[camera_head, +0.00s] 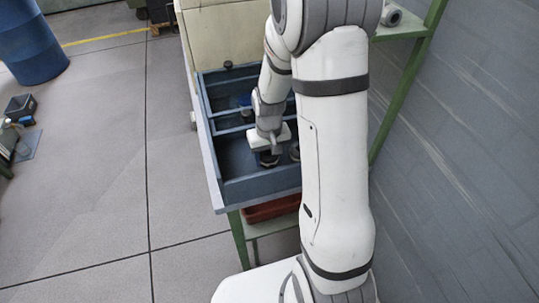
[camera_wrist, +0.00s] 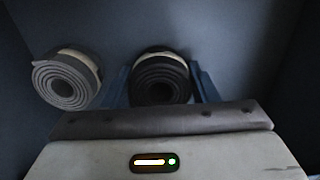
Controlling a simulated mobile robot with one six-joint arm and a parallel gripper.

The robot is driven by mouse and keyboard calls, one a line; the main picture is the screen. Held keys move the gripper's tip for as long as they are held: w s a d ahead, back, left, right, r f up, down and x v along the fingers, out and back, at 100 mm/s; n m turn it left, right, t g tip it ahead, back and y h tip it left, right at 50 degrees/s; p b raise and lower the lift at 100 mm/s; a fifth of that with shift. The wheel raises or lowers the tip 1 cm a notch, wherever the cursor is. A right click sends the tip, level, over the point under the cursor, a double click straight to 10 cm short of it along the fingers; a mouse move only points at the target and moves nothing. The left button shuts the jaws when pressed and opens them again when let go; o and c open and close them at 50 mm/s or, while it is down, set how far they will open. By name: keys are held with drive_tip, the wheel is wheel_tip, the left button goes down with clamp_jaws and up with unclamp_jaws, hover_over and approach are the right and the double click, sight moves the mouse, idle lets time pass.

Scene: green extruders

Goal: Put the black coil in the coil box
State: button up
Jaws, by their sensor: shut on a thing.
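A black coil (camera_wrist: 161,79) with a pale band sits between the two blue fingers of my gripper (camera_wrist: 162,90) in the wrist view. The fingers are shut on it. In the head view my gripper (camera_head: 267,153) points down into the front compartment of a blue box (camera_head: 262,189), with the dark coil (camera_head: 268,160) under it. I cannot tell whether the coil touches the box floor. A grey coil (camera_wrist: 66,80) lies to the left of the black one in the wrist view, apart from it.
The blue box has dividers, and small dark items (camera_head: 230,66) show farther back. A red tray (camera_head: 270,209) is below on the green frame. A grey wall (camera_head: 455,150) stands on the right. A blue barrel (camera_head: 32,42) stands on open floor at left.

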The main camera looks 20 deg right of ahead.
drive_tip(key=shift+f, duration=0.2)
drive_tip(key=o, duration=1)
drive_tip(key=shift+r, duration=0.15)
wheel_tip(320, 180, up, 12)
drive_tip(key=s+r+t, duration=0.1)
drive_tip(key=s+r, duration=0.1)
drive_tip(key=s, duration=0.3)
drive_tip(key=s+a+r, duration=0.1)
drive_tip(key=s+r, duration=0.2)
drive_tip(key=s, duration=0.2)
drive_tip(key=s+r+t, duration=0.1)
drive_tip(key=s+r, duration=0.2)
drive_tip(key=s, duration=0.3)
drive_tip(key=shift+a+r+t, duration=0.2)
drive_tip(key=shift+a+t, duration=0.1)
drive_tip(key=shift+a, duration=0.1)
